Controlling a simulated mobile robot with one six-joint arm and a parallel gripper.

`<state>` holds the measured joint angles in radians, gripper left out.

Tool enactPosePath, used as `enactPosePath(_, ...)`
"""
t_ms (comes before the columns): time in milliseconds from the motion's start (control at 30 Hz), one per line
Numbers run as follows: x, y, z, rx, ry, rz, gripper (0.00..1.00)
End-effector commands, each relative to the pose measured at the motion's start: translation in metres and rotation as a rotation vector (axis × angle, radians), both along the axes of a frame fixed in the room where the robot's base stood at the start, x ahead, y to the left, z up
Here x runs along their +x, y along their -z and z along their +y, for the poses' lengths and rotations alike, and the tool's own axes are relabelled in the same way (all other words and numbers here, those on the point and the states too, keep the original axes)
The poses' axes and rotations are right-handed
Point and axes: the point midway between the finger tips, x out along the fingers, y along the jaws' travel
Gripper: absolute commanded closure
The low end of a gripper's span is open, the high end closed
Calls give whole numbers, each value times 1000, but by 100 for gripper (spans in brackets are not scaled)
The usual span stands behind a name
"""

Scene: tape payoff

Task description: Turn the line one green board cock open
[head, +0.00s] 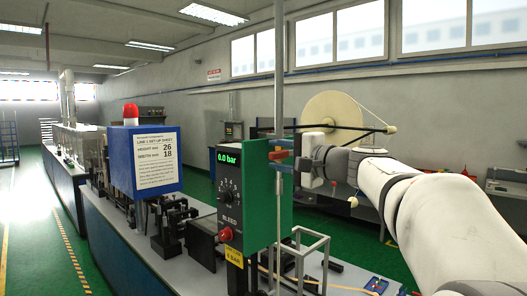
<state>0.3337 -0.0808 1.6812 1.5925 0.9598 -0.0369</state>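The green board (265,208) stands upright in the middle of the head view. Its dark front panel (230,195) has a display reading 0.0 bar, a numbered black dial (231,196), the word BLEED and a red knob (225,234). A small red part (279,155), perhaps the cock's handle, shows at the board's upper right side. My gripper (287,155) reaches in from the right, close beside this part. I cannot tell whether they touch. The fingertips are small and partly hidden, so their opening and the cock's position are unclear.
A thin vertical pole (278,60) rises by the board. A blue box (146,160) with a red lamp and a line 1 set-up sheet stands left. A large pale reel (332,108) is behind my arm. A grey frame (303,258) stands below my gripper.

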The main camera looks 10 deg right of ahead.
Motion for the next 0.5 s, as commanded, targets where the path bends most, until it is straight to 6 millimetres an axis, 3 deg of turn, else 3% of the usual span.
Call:
enactPosePath(300, 3, 0, 2, -1, 0, 1, 63)
enactPosePath(500, 2, 0, 2, -1, -1, 1, 79)
